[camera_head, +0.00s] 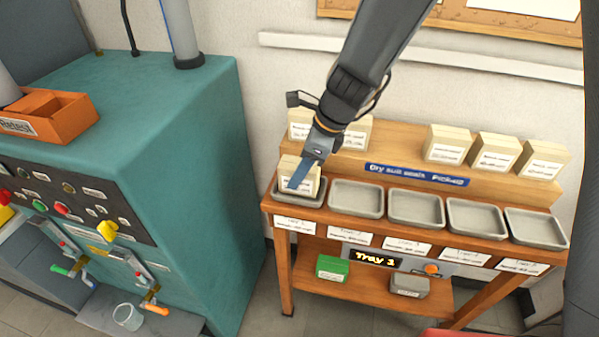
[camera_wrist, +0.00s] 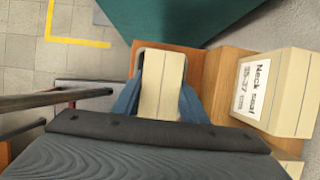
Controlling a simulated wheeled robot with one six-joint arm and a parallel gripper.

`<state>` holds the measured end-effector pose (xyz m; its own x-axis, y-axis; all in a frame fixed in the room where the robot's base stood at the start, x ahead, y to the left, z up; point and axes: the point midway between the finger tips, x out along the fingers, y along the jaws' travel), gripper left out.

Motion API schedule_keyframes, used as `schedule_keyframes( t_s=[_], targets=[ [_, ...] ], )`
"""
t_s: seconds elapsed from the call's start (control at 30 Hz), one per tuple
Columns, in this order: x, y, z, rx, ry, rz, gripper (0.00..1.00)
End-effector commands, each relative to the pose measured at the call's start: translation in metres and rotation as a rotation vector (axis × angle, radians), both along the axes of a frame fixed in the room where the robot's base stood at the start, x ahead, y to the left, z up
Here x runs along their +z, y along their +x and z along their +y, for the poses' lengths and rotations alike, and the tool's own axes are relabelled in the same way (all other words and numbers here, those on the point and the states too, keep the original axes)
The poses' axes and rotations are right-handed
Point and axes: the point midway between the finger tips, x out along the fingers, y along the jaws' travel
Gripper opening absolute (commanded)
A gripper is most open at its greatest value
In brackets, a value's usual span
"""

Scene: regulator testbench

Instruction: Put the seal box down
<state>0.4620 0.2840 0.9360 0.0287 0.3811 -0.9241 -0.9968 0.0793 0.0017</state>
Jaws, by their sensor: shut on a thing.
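My gripper (camera_head: 303,172) is shut on a cream seal box (camera_head: 290,176) at the left end of the wooden bench. The box is over the leftmost grey tray (camera_head: 318,199), labelled Tray 1; I cannot tell whether it touches the tray's floor. In the wrist view the box (camera_wrist: 160,85) sits between my blue fingers (camera_wrist: 160,100), with the tray's rim around its far end.
More grey trays (camera_head: 354,198) stand in a row to the right, empty. Several cream boxes (camera_head: 447,143) stand on the raised shelf behind; one reads Neck seal (camera_wrist: 285,92) in the wrist view. A display (camera_head: 376,257) reads Tray 1. A teal cabinet (camera_head: 200,130) stands left.

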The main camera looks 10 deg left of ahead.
Motion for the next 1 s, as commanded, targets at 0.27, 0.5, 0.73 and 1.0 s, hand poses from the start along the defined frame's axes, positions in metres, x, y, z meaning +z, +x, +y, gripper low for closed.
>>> schedule_keyframes(
  t_s=[0.27, 0.5, 0.73, 1.0],
  targets=[
    [-0.0074, 0.0004, 0.0000, 0.000, 0.000, -0.002, 0.10],
    [-0.0105, 0.0003, 0.0000, 0.001, 0.000, -0.002, 0.44],
    [-0.0100, 0.0003, 0.0000, 0.001, 0.000, -0.001, 0.57],
    [-0.0020, 0.0008, -0.0013, 0.000, 0.002, -0.003, 0.57]
  ],
)
